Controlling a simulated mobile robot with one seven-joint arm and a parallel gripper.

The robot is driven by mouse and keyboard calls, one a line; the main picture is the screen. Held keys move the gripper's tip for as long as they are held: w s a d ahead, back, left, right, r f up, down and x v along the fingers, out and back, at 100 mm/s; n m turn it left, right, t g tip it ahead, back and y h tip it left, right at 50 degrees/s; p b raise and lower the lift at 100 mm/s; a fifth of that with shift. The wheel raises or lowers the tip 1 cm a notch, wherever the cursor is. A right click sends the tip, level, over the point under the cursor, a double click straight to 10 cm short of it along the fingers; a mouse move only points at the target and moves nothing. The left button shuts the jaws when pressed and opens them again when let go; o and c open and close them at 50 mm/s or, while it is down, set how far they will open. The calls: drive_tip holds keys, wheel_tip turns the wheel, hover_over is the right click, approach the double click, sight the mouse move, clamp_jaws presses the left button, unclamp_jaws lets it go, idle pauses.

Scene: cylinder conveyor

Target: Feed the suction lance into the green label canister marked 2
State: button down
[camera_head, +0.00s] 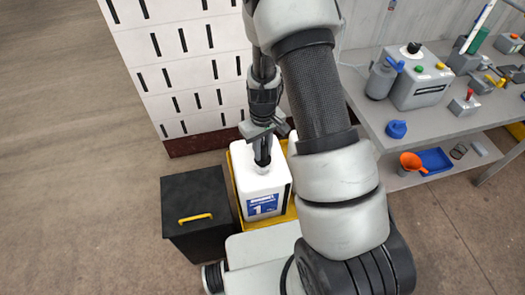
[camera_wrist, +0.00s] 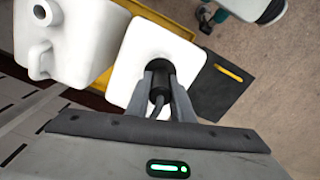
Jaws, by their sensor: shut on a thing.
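A white canister (camera_head: 262,183) with a blue label marked 1 stands in the yellow tray (camera_head: 235,178). My gripper (camera_head: 264,138) is above it, shut on the black suction lance (camera_head: 262,154). The lance points down at the top of canister 1; I cannot tell whether its lower end is inside the neck. In the wrist view, the lance (camera_wrist: 160,78) is between my fingers (camera_wrist: 160,88), over the same canister (camera_wrist: 146,42). Beside it, a second white canister (camera_wrist: 78,40) shows an open neck and a handle; its label is hidden. In the head view, my arm covers most of it.
A black box (camera_head: 195,205) with a yellow handle stands left of the tray. A white slotted cabinet (camera_head: 185,60) rises behind. At right, a grey bench (camera_head: 400,125) carries a control box (camera_head: 418,80) and tools. The floor at left is clear.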

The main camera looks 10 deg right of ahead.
drive_tip(key=shift+r+p, duration=3.55)
drive_tip(key=shift+r, duration=2.4)
drive_tip(key=shift+r, duration=0.1)
wheel_tip(320, 180, up, 7)
drive_tip(key=p, duration=0.3)
drive_tip(key=shift+r+p, duration=0.3)
drive_tip(key=shift+r, duration=1.65)
drive_tip(key=shift+r, duration=0.1)
drive_tip(key=shift+r, duration=1.85)
